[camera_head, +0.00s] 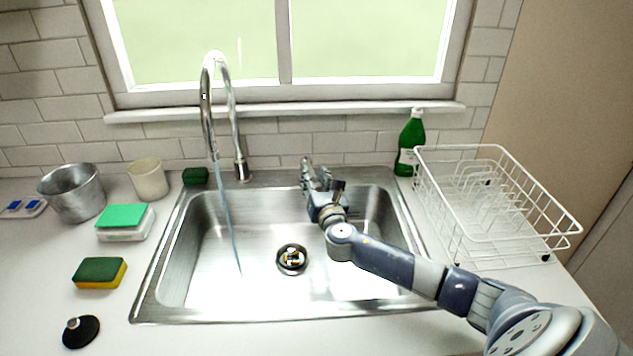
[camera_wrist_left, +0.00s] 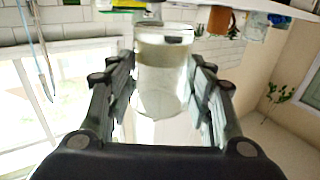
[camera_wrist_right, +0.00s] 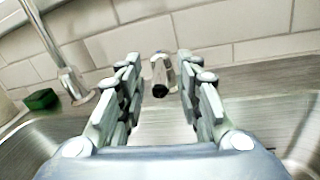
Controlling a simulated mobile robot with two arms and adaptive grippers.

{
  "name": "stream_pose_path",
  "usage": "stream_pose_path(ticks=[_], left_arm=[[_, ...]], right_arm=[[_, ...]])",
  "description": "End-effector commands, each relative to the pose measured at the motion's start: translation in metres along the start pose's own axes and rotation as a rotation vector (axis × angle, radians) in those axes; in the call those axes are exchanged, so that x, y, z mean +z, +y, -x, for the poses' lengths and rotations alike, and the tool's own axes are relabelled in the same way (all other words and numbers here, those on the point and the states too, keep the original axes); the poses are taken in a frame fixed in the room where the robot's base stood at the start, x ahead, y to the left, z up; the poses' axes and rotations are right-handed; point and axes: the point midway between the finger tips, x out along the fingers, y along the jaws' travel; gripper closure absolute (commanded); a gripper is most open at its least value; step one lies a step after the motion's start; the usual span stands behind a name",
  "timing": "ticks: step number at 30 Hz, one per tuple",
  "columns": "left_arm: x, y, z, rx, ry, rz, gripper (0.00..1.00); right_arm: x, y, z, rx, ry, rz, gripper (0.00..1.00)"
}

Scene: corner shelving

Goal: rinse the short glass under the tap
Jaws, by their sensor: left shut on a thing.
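The short glass (camera_wrist_left: 163,75) is clear and sits between the fingers of my left gripper (camera_wrist_left: 162,88), which is shut on it, in the left wrist view. Neither shows in the head view. The curved chrome tap (camera_head: 212,95) stands behind the sink (camera_head: 215,275), and a thin blue stream of water (camera_head: 229,225) runs from it into the basin. My right gripper (camera_head: 322,185) is at the back right of the sink. In the right wrist view its fingers (camera_wrist_right: 160,98) are open and apart, with a chrome tap lever (camera_wrist_right: 161,75) beyond them.
A white dish rack (camera_head: 500,205) and a green bottle (camera_head: 411,145) stand right of the sink. A metal pot (camera_head: 73,193), a cream cup (camera_head: 149,179), sponges (camera_head: 100,272) and a black plug (camera_head: 81,331) lie left. The basin around the drain (camera_head: 291,259) is clear.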

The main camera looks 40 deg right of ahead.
Motion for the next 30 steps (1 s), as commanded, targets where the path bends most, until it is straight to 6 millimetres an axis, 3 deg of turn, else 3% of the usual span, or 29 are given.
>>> stream_pose_path(ticks=[8,21,30], left_arm=[[-0.001,0.0,0.0,0.0,0.003,0.0,0.85],[-0.001,0.0,0.0,0.0,0.003,0.0,0.85],[-0.001,0.0,0.0,0.0,0.003,0.0,0.85]], right_arm=[[-0.001,0.0,0.024,0.002,0.002,0.002,0.68],[-0.001,0.0,0.1,0.001,0.003,0.001,0.68],[0.0,0.0,0.119,0.0,0.001,0.0,0.68]])
